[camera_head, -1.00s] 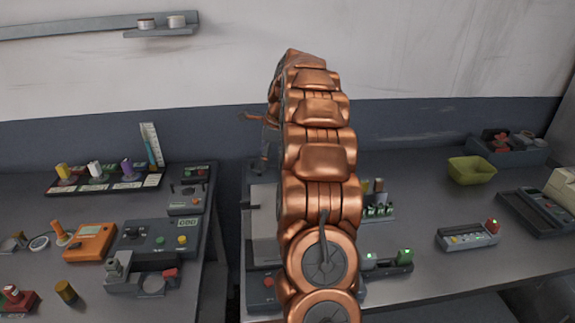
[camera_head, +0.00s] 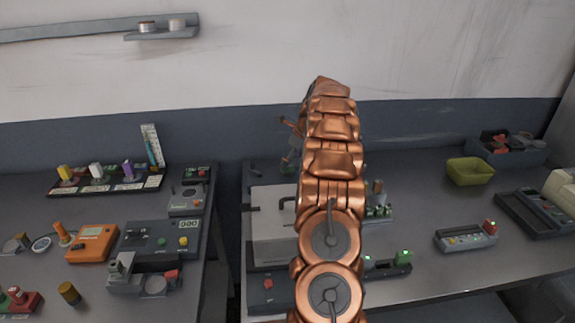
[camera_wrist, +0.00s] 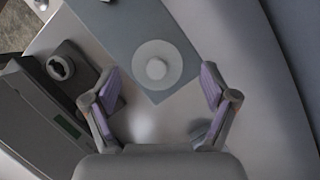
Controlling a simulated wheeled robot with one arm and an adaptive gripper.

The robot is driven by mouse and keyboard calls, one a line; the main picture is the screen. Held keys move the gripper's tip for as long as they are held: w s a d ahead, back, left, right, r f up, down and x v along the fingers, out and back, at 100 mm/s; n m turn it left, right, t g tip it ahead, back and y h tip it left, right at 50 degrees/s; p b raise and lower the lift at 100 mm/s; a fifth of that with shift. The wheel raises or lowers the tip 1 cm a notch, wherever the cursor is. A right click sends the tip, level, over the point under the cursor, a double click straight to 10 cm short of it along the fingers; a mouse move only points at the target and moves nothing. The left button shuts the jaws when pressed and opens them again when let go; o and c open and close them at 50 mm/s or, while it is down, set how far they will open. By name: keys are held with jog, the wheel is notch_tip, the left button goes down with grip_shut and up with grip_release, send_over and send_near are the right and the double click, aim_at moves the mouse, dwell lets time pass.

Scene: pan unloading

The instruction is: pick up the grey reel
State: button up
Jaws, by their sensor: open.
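A pale grey round disc with a small central hub, which looks like the grey reel (camera_wrist: 157,66), lies on a flat blue-grey rectangle (camera_wrist: 115,20) in the wrist view. My gripper (camera_wrist: 160,82) is open and empty, its two fingers apart on either side of the reel's near edge, with the reel ahead and between them. I cannot tell the height gap. In the head view my gripper (camera_head: 290,140) is partly hidden behind my copper arm, over the back of the right table. I cannot make out the reel in that view.
In the wrist view a dark device with a green display (camera_wrist: 65,124) and a ring-topped part (camera_wrist: 60,68) stand close left of my gripper. In the head view a pale box (camera_head: 272,230) stands left of my arm.

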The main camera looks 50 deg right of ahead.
jog(key=x, duration=0.2)
jog(key=p+x, duration=0.1)
jog(key=x, duration=0.1)
jog(key=shift+w+a, duration=0.2)
jog(key=shift+a, duration=0.05)
jog(key=shift+r, duration=0.1)
jog(key=c, duration=1.3)
